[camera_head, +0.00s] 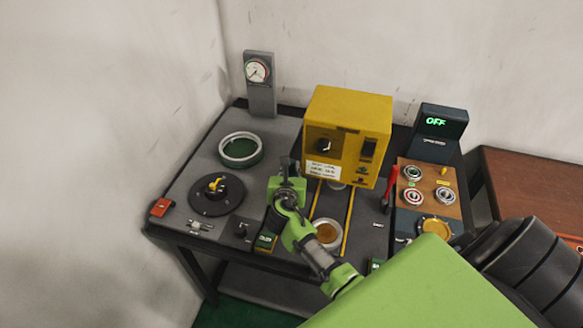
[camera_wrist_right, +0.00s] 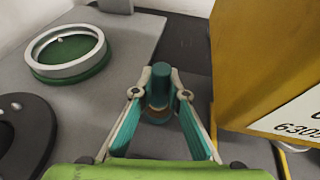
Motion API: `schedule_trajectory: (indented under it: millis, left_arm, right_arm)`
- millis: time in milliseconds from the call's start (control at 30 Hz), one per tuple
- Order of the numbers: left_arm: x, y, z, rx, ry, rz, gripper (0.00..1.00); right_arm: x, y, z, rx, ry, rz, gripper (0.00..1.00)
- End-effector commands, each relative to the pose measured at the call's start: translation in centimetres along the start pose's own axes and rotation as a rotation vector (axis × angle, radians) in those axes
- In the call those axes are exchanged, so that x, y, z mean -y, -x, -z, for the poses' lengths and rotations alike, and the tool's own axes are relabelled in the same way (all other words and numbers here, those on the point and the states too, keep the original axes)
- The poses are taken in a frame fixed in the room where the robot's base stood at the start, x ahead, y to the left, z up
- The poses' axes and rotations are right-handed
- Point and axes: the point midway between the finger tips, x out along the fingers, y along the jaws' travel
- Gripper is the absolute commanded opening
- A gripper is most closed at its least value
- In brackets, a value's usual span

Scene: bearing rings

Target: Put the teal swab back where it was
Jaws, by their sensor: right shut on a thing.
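My right gripper (camera_head: 288,168) is over the middle of the grey table, just left of the yellow machine. In the right wrist view its two fingers (camera_wrist_right: 160,92) are shut on the teal swab (camera_wrist_right: 159,84). The swab looks like a short upright teal cylinder with a tan band near its lower end. Its lower part is partly hidden between the fingers. Whether it touches the tabletop cannot be told. My left gripper is not in view.
The yellow machine (camera_head: 350,108) stands close to the right of the gripper; it also shows in the right wrist view (camera_wrist_right: 262,60). A green round dish with a grey rim (camera_head: 241,150) and a black disc (camera_head: 216,200) lie to the left. A gauge post (camera_head: 260,92) stands behind. Bearing rings (camera_head: 413,173) sit on a brown board at right.

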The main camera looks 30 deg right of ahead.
Motion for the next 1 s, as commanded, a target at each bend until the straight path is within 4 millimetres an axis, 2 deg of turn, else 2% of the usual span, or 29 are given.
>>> schedule_trajectory:
  millis: [400,433,500,867,1000]
  left_arm:
    - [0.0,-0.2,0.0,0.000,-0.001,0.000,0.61]
    - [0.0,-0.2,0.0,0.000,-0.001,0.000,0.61]
    - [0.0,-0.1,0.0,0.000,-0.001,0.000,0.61]
    - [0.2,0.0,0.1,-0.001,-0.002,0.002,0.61]
    - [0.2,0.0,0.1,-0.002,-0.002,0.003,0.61]
  right_arm:
    - [0.0,-0.2,0.7,0.001,0.001,0.000,0.00]
    - [0.0,-0.1,0.7,0.000,0.001,0.000,0.19]
    - [0.0,-0.1,0.7,0.000,0.001,0.000,0.30]
    - [0.0,0.0,0.3,0.001,-0.001,0.000,0.30]
    - [0.0,1.3,0.4,0.000,0.001,-0.001,0.30]
